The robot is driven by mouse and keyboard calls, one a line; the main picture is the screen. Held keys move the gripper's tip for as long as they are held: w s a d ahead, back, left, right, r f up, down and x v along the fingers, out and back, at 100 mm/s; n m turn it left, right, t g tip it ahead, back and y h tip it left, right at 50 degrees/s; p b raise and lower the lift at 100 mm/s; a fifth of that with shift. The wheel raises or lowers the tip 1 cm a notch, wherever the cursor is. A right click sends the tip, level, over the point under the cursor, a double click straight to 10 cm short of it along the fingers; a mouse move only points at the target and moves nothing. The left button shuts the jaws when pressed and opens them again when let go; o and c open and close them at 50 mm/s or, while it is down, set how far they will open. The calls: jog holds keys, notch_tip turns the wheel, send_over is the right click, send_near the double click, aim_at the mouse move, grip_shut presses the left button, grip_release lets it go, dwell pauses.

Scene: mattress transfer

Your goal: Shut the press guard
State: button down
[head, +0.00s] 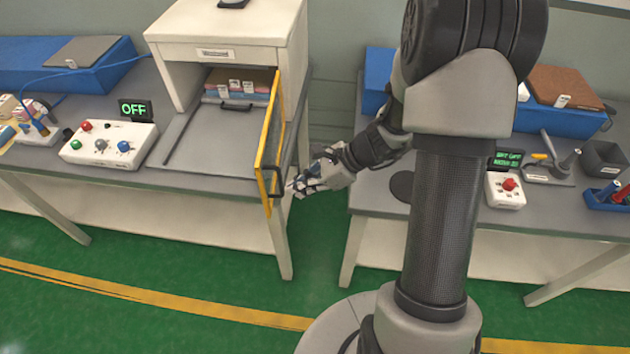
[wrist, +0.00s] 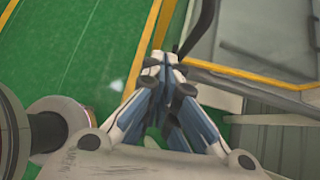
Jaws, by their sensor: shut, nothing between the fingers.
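The press guard (head: 270,140) is a yellow-framed, see-through hinged panel at the right side of the white press (head: 225,50). It stands open, swung out toward the front, with a dark handle (head: 268,182) near its free end. My gripper (head: 292,188) is shut and empty, just right of the guard on its outer side. In the wrist view my closed fingertips (wrist: 165,62) are close to the guard's yellow frame (wrist: 250,76) and the dark handle (wrist: 200,28). I cannot tell whether they touch. Inside the press lies a tray of stacked material (head: 238,88).
A control box (head: 108,145) with coloured buttons and an OFF display (head: 134,109) stand left of the press. A second table (head: 470,205) on the right holds a red-button box (head: 506,190) and blue bins. A floor gap separates the tables.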

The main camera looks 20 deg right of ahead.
aim_at(266, 197)
jog(key=shift+w+a+f+b, duration=0.15)
jog(key=shift+w+a, duration=0.2)
jog(key=shift+a, duration=0.4)
jog(key=shift+w+a+f+b, duration=0.2)
jog(key=shift+w+a, duration=0.15)
jog(key=shift+a, duration=0.4)
jog(key=shift+w+a+f+b, duration=0.15)
jog(key=shift+w+a, duration=0.2)
jog(key=shift+a, duration=0.4)
